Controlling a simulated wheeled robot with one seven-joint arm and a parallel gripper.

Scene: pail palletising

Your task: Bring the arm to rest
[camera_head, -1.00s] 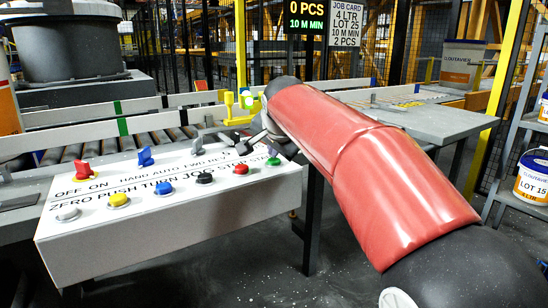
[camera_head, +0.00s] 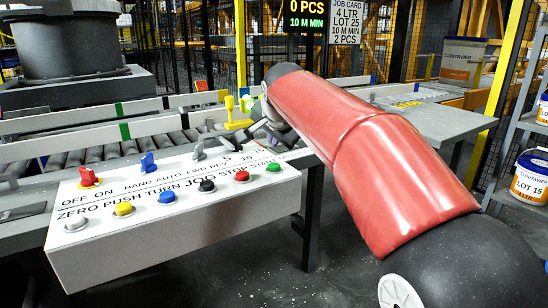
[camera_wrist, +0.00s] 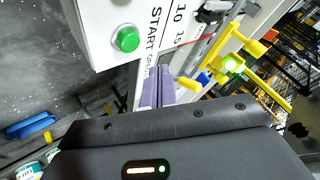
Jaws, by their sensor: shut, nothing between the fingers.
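My red-sleeved arm (camera_head: 370,160) reaches from the lower right over the right end of the white control panel (camera_head: 170,200). My gripper (camera_wrist: 158,88) shows in the wrist view with its fingers together and nothing between them. It is close to the panel's edge, below the green START button (camera_wrist: 127,39). In the head view the gripper is small and partly hidden beyond the arm, above the panel's back right part; the green button (camera_head: 273,166) is uncovered there. I cannot tell whether the fingers touch anything.
A yellow fixture (camera_wrist: 232,64) with a lit green lamp stands near the gripper. A roller conveyor (camera_head: 60,160) runs behind the panel. A grey table (camera_head: 440,122) is at right, with a shelf holding a LOT 15 pail (camera_head: 531,178). Floor in front is open.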

